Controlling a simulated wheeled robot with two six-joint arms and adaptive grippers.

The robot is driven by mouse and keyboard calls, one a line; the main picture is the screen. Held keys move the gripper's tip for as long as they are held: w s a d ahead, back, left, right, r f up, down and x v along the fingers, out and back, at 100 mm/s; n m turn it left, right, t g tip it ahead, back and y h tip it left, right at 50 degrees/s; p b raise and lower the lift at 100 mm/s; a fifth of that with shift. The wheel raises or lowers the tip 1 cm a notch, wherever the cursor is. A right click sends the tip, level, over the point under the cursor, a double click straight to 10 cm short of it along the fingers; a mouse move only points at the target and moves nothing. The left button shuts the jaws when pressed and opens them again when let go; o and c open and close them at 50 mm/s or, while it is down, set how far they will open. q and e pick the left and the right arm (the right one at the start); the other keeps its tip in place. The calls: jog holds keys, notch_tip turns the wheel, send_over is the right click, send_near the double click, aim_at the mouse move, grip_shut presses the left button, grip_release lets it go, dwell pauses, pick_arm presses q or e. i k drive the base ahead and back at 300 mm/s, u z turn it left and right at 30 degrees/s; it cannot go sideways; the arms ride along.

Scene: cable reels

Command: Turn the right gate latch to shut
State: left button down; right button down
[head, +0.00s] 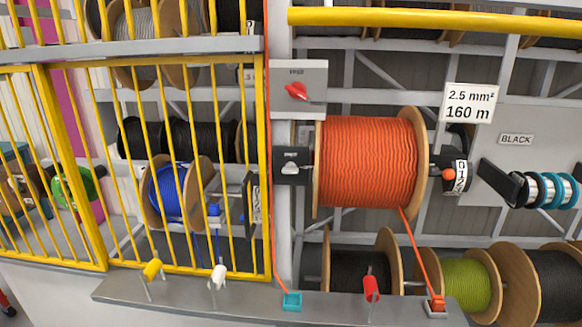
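A small black latch plate with a light grey knob (290,167) sits on the grey post (283,225) between the two bays. I cannot tell for sure that it is the right gate latch, nor whether it is turned to shut. Above it, a red knob (297,91) sits tilted on a grey box labelled FREE. A yellow barred gate (265,200) covers the left bay. No barred gate stands in front of the orange reel (367,162) in the right bay. Neither of my grippers is in view.
A thick yellow bar (430,19) crosses the upper right. Orange cable runs down to a red block (437,304).

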aim_at(290, 169)
jog(key=z, duration=1.9)
jog(key=i, duration=0.6)
jog(key=u, duration=1.1)
